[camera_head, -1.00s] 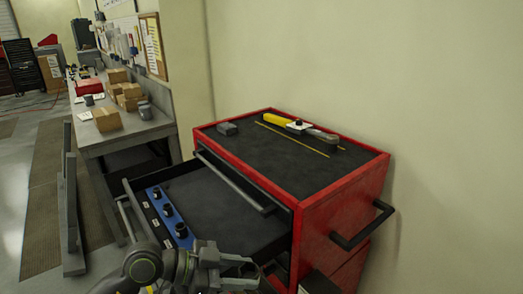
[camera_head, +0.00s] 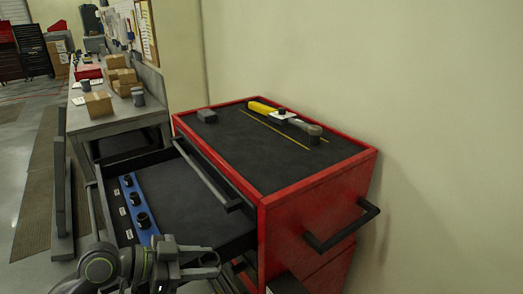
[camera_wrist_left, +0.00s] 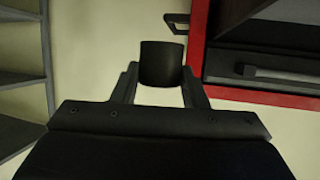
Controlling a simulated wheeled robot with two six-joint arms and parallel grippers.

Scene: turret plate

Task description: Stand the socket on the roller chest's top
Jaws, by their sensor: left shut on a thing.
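My left gripper (camera_head: 203,266) is low in the head view, in front of the roller chest's open drawer. In the left wrist view it is shut on a black cylindrical socket (camera_wrist_left: 161,64), which sits between the two fingertips. The socket cannot be made out clearly in the head view. The red roller chest (camera_head: 320,203) stands against the wall. Its top (camera_head: 240,150) is a dark mat inside a red rim, above and to the right of the gripper. My right gripper is not in view.
A yellow-handled tool (camera_head: 262,108) and a small grey block (camera_head: 207,116) lie on the chest's top, with thin yellow lines beside the tool. The top's front part is bare. The open drawer (camera_head: 190,205) holds a blue rail (camera_head: 131,207) with several sockets. A bench (camera_head: 110,125) stands behind left.

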